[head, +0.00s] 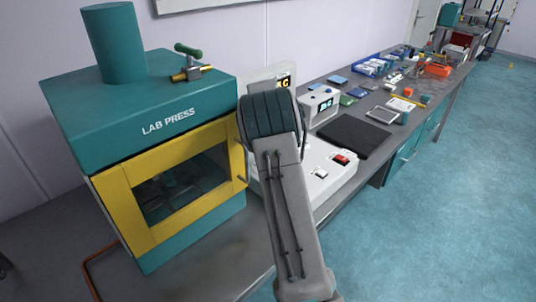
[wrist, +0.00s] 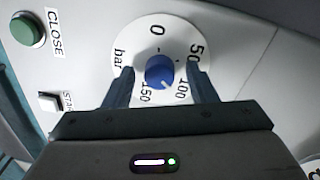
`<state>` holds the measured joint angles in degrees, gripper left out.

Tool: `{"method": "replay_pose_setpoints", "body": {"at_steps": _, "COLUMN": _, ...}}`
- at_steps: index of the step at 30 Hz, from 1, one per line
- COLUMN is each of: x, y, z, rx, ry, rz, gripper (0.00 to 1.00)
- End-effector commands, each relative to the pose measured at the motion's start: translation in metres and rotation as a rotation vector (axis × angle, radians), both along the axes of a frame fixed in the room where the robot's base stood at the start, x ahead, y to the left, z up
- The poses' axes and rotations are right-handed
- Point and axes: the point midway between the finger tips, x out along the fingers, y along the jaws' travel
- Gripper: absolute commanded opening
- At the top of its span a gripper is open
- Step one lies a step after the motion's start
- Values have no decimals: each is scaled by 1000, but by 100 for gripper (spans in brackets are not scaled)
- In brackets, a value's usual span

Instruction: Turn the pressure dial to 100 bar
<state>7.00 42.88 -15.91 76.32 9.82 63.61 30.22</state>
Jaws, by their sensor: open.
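The pressure dial (wrist: 175,25) is a round white plate marked 0, 50, 100, 150 and "bar" in the wrist view. Its blue knob (wrist: 159,69) sits at the centre. A small white mark on the knob's lower edge seems to point between 100 and 150; the exact reading is hard to tell. My gripper (wrist: 160,68) is open, with one finger on each side of the knob. Gaps show between the fingers and the knob. In the head view my arm hides the dial and the gripper.
A green CLOSE button (wrist: 27,29) and a white button (wrist: 49,103) lie left of the dial. In the head view the teal and yellow lab press (head: 160,135) stands left of my arm. A white unit with a red switch (head: 341,158) and a black mat (head: 354,136) are right.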

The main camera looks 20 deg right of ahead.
Motion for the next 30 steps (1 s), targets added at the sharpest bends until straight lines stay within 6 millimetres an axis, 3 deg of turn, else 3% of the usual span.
{"method": "replay_pose_setpoints", "body": {"at_steps": 5, "x": 1, "y": 0, "z": 16, "rx": -1, "ry": -4, "rz": 0, "gripper": 52}}
{"method": "replay_pose_setpoints", "body": {"at_steps": 15, "x": 4, "y": 2, "z": 92, "rx": -1, "ry": -5, "rz": 0, "gripper": 52}}
{"method": "replay_pose_setpoints", "body": {"at_steps": 21, "x": 5, "y": 3, "z": 125, "rx": -1, "ry": -3, "rz": 0, "gripper": 52}}
{"method": "replay_pose_setpoints", "body": {"at_steps": 30, "x": 5, "y": 3, "z": 138, "rx": 0, "ry": -1, "rz": 0, "gripper": 52}}
